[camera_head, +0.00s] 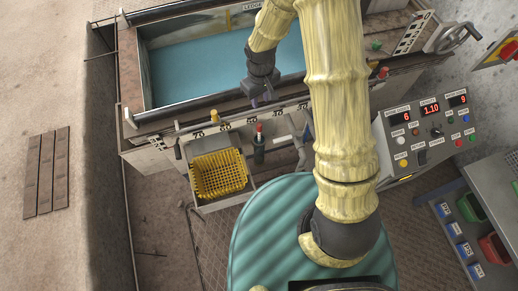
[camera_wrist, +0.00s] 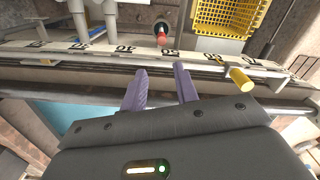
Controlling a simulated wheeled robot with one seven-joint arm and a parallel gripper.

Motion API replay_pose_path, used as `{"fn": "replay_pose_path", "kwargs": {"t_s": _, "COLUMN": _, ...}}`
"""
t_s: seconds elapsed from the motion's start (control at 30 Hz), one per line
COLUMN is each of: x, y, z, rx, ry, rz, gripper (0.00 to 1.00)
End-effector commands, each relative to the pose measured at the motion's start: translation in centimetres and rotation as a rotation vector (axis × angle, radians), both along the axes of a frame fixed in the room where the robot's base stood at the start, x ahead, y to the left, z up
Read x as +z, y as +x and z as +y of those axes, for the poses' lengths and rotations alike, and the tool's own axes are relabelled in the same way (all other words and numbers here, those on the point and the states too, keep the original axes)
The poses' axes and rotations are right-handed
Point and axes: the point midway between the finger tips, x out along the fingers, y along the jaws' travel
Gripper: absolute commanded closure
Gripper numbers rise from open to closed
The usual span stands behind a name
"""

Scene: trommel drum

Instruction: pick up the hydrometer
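A slim upright piece with a red tip and pale neck (camera_head: 259,131) stands in a dark holder on the front of the tank; it looks like the hydrometer, but it is too small to be sure. It also shows at the top of the wrist view (camera_wrist: 161,36), beyond the fingertips. My gripper (camera_head: 262,101) is over the front edge of the tank, behind that piece and apart from it. In the wrist view its two lavender fingers (camera_wrist: 160,78) are spread with nothing between them.
A yellow mesh basket (camera_head: 218,175) sits left of the holder. A yellow peg (camera_head: 198,136) stands on the labelled front rail. The water tank (camera_head: 215,65) lies behind. A control panel (camera_head: 425,132) and bins (camera_head: 470,208) are at right.

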Motion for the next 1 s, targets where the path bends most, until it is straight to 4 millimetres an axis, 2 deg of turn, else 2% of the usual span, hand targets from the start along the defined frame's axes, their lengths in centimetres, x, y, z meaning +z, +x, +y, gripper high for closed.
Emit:
{"fn": "replay_pose_path", "kwargs": {"t_s": 0.27, "x": 0.0, "y": 0.0, "z": -0.1, "rx": -0.001, "ry": 0.001, "rz": -0.001, "gripper": 0.70}}
{"fn": "replay_pose_path", "kwargs": {"t_s": 0.37, "x": -0.6, "y": 0.0, "z": -0.1, "rx": -0.002, "ry": -0.001, "rz": 0.001, "gripper": 0.70}}
{"fn": "replay_pose_path", "kwargs": {"t_s": 1.0, "x": -11.2, "y": -0.1, "z": -0.1, "rx": -0.002, "ry": -0.001, "rz": 0.002, "gripper": 0.70}}
